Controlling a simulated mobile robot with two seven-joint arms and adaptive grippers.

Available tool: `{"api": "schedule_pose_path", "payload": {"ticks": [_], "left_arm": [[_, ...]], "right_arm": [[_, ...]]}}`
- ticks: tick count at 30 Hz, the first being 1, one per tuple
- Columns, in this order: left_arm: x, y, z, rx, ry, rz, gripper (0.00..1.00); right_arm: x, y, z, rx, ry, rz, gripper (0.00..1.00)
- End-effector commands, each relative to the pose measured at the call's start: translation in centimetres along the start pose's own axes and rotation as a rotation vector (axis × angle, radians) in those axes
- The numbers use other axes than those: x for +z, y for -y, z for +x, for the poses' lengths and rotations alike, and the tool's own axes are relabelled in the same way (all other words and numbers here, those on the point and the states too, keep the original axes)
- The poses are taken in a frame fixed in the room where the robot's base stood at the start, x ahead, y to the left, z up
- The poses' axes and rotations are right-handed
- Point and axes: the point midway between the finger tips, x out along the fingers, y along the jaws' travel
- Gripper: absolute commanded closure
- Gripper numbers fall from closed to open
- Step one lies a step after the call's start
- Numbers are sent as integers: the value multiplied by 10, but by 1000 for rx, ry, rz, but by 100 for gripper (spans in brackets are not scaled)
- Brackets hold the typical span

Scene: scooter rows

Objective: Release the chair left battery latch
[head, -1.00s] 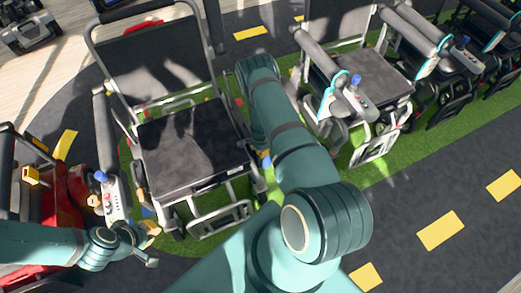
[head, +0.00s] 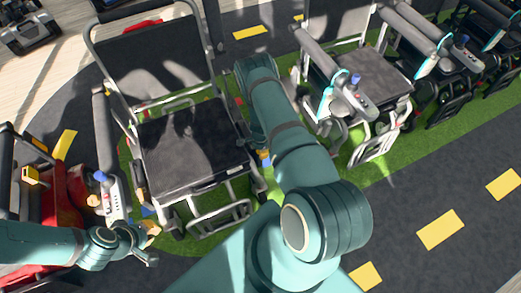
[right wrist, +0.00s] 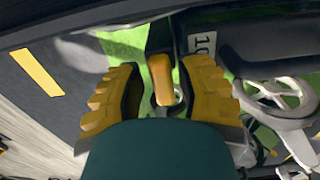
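The chair (head: 195,145), with a black seat and backrest and a grey tube frame, stands left of centre in the head view. In the right wrist view, an orange latch lever (right wrist: 161,78) on a dark bracket lies between the ribbed yellow fingers of my right gripper (right wrist: 160,95). These fingers are open around the lever, with gaps visible on both sides. In the head view my right arm hides most of that gripper beside the chair's right side. My left gripper (head: 150,245) is small in view at the lower left, its fingers spread and empty.
More chairs (head: 365,75) line up at the right. In the right wrist view, a white number label (right wrist: 202,43) and a pale wheel (right wrist: 285,105) lie right of the lever. The dark road (head: 450,190) is clear.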

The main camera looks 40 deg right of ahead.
Motion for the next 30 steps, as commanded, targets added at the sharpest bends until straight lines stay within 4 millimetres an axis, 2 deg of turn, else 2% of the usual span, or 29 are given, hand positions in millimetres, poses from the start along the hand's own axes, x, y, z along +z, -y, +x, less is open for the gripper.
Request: {"api": "schedule_pose_path", "payload": {"ticks": [5, 8, 21, 24, 30], "left_arm": [[0, 0, 0, 0, 0, 0, 100], [0, 0, 0, 0, 0, 0, 100], [0, 0, 0, 0, 0, 0, 100], [0, 0, 0, 0, 0, 0, 100], [0, 0, 0, 0, 0, 0, 100]], "right_arm": [[0, 1, -4, -2, 0, -1, 66], [0, 2, -13, -3, -1, 0, 66], [0, 1, -95, -3, -1, -1, 66], [0, 1, -108, -3, -1, -2, 66], [0, 0, -120, 0, 0, -1, 66]]}}
